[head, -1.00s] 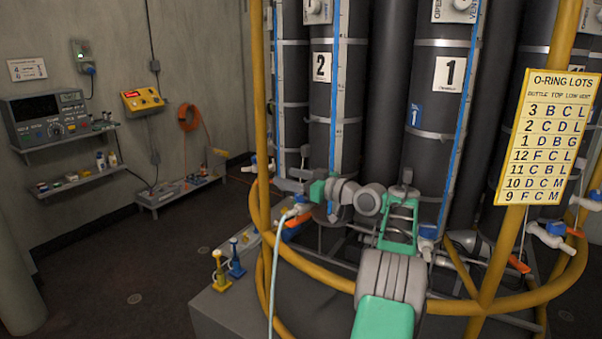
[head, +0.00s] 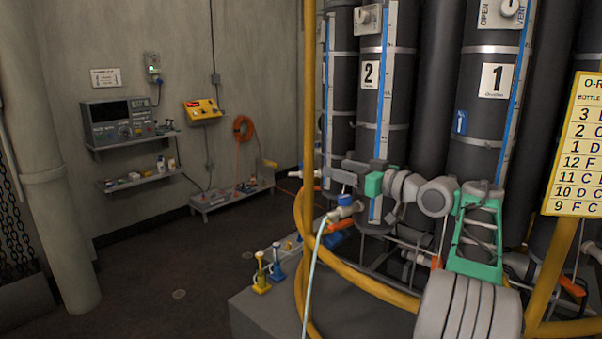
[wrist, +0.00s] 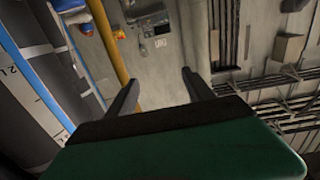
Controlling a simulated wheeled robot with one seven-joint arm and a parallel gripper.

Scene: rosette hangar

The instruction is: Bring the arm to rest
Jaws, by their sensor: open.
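My gripper (head: 336,175) is at the end of my grey and green arm, in front of the dark bottle marked 2 (head: 372,110) in the head view. In the wrist view my gripper (wrist: 160,77) has its two dark fingers wide apart, with nothing between them. The fingers point towards the grey wall (wrist: 168,70). The head view shows the fingers small and partly mixed with the fittings behind, so I cannot tell whether they touch anything there.
A yellow rail (head: 375,292) curves round the bottles, close to my arm. A pale hose (head: 308,275) hangs from a blue-capped valve (head: 345,207) below my gripper. A yellow lot board (head: 578,145) is at right. Dark floor (head: 150,270) at left is clear.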

